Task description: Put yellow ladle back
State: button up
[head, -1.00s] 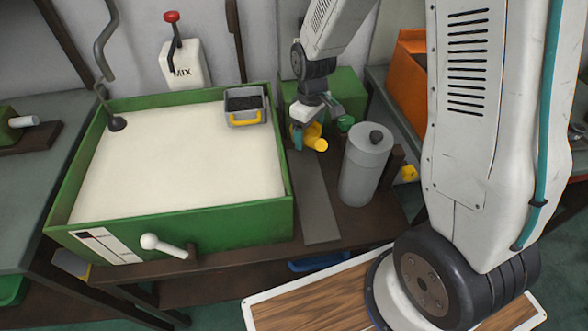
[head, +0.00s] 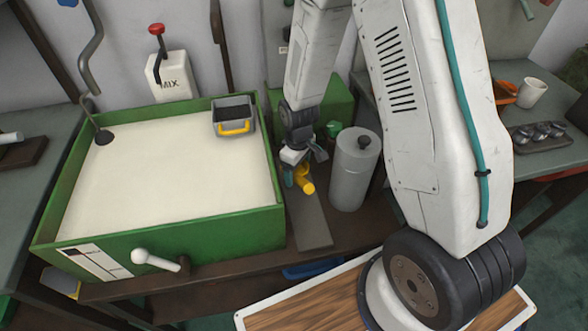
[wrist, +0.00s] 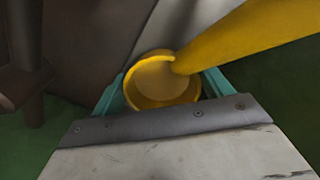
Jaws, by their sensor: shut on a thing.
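The yellow ladle (head: 307,187) is in my gripper (head: 296,172), beside the right wall of the green-sided vat. In the wrist view my gripper (wrist: 162,88) has its teal fingers on either side of the ladle's round cup (wrist: 160,85), shut on it. The ladle's thick yellow handle (wrist: 250,40) runs from the cup to the upper right. In the head view only a short yellow part shows below the fingers; the rest is hidden by my gripper. I cannot tell whether the ladle touches the surface below.
The green vat (head: 180,232) with pale contents stands left of my gripper, a grey box with a yellow handle (head: 234,115) at its back right corner. A grey lidded cylinder (head: 354,175) stands close on the right. A flat grey strip (head: 312,225) lies in front, clear.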

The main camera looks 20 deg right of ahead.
jog(key=shift+f, duration=0.1)
jog(key=o, duration=0.9)
jog(key=s+d+r+m, duration=0.15)
jog(key=s+r, duration=0.35)
jog(key=r, duration=0.9)
jog(key=s+r+m, duration=0.2)
jog(key=s+r, duration=0.2)
jog(key=r, duration=0.9)
jog(key=s+r+m, duration=0.1)
jog(key=s+r, duration=0.1)
jog(key=s, duration=0.3)
jog(key=s+r+m, duration=0.1)
jog(key=s+r, duration=0.2)
jog(key=s, duration=0.2)
jog(key=s+r+m+t, duration=0.1)
jog(key=s+r, duration=0.2)
jog(key=s, duration=0.3)
